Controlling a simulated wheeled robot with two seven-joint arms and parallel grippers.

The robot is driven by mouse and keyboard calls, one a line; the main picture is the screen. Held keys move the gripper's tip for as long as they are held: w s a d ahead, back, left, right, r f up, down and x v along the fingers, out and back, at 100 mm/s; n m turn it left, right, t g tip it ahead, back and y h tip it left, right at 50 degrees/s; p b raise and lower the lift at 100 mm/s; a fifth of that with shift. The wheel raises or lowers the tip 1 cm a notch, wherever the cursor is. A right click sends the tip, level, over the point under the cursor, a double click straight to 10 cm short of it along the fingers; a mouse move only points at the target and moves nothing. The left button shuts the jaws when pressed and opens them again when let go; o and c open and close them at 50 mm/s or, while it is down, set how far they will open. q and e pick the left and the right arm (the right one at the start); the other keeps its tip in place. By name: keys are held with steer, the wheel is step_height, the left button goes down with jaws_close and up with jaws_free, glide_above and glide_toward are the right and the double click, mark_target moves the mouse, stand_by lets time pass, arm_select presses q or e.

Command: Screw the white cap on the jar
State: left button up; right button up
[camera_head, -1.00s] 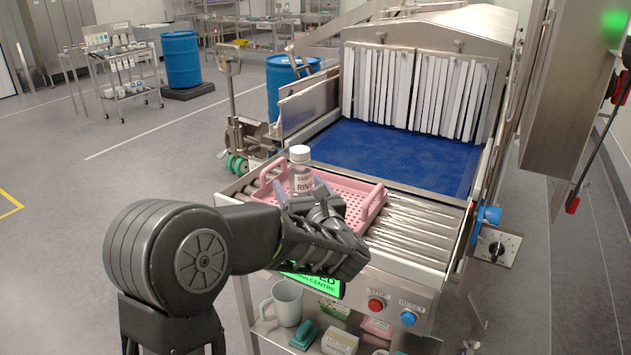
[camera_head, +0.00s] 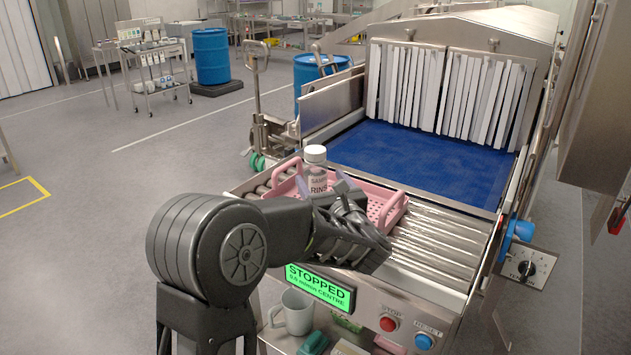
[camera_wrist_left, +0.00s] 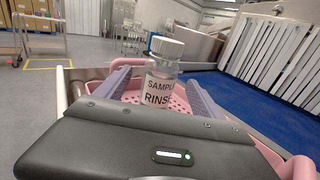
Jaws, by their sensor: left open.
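A clear jar with a "SAMPLE RINSE" label (camera_head: 318,183) stands upright at the left of a pink perforated basket (camera_head: 382,208). A white cap (camera_head: 315,154) sits on its top; how tight it is cannot be told. My left gripper (camera_head: 324,188) is at the basket's near side, its fingers pointing at the jar. In the left wrist view the open fingers (camera_wrist_left: 157,95) flank the jar's label (camera_wrist_left: 158,90), with visible gaps on both sides and the white cap (camera_wrist_left: 165,47) above them. The wrist housing hides the jar's base. My right gripper is not in view.
The basket rests on metal rollers (camera_head: 440,243) before a blue belt (camera_head: 425,160) and white strip curtain (camera_head: 450,95). A green display (camera_head: 320,287) reads STOPPED. Red stop (camera_head: 389,324) and blue reset (camera_head: 423,341) buttons are below. A grey mug (camera_head: 297,312) stands on the lower shelf.

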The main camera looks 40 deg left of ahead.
mark_target(319, 174)
arm_select(q)
steer(key=shift+w+a, duration=0.15)
steer(key=shift+a, duration=0.15)
steer(key=p+x, duration=0.3)
steer(key=x, duration=0.1)
steer(key=shift+w+a+r, duration=0.1)
steer(key=shift+w+r, duration=0.05)
steer(key=shift+w, duration=0.05)
steer(key=shift+w+a, duration=0.15)
steer(key=shift+a, duration=0.1)
steer(key=shift+c, duration=0.6)
jaws_close()
stand_by(0.4)
